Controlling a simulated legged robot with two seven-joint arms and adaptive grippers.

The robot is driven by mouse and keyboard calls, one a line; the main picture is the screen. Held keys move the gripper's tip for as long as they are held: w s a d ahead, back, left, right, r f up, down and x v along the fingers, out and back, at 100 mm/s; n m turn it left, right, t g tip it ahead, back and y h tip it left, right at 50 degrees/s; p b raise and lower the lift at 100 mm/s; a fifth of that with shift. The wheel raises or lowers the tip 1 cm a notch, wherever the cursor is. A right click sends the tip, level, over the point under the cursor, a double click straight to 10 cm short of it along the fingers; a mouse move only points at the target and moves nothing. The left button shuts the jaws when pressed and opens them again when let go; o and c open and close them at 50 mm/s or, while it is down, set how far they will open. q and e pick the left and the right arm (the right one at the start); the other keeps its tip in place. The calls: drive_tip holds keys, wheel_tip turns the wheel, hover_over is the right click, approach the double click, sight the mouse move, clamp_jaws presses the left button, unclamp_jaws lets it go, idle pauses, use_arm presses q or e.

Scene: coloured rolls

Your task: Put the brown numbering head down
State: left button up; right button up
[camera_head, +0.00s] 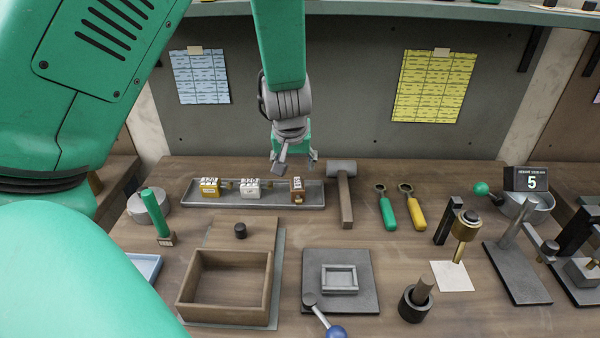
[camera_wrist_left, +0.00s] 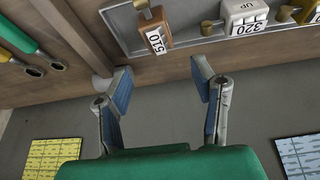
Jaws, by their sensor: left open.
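The brown numbering head (camera_head: 297,191) stands in the right part of a long grey tray (camera_head: 262,207), with a white number face. In the left wrist view the brown head (camera_wrist_left: 153,30) shows at the top, beyond the fingertips, with its number label facing the camera. My left gripper (camera_head: 294,164) is open and empty, above and just behind the brown head. In the left wrist view its fingers (camera_wrist_left: 162,80) are spread, with a gap between them and the head. My right gripper is not in view.
A yellow head (camera_head: 209,188) and a white head (camera_head: 250,189) stand in the tray left of the brown one. A mallet (camera_head: 345,190) lies close to the tray's right end. A wooden box (camera_head: 228,316) and a dark plate (camera_head: 341,302) are in front.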

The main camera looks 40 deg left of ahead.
use_arm(q)
drive_tip(key=shift+d+v, duration=0.2)
drive_tip(key=shift+v, duration=1.3)
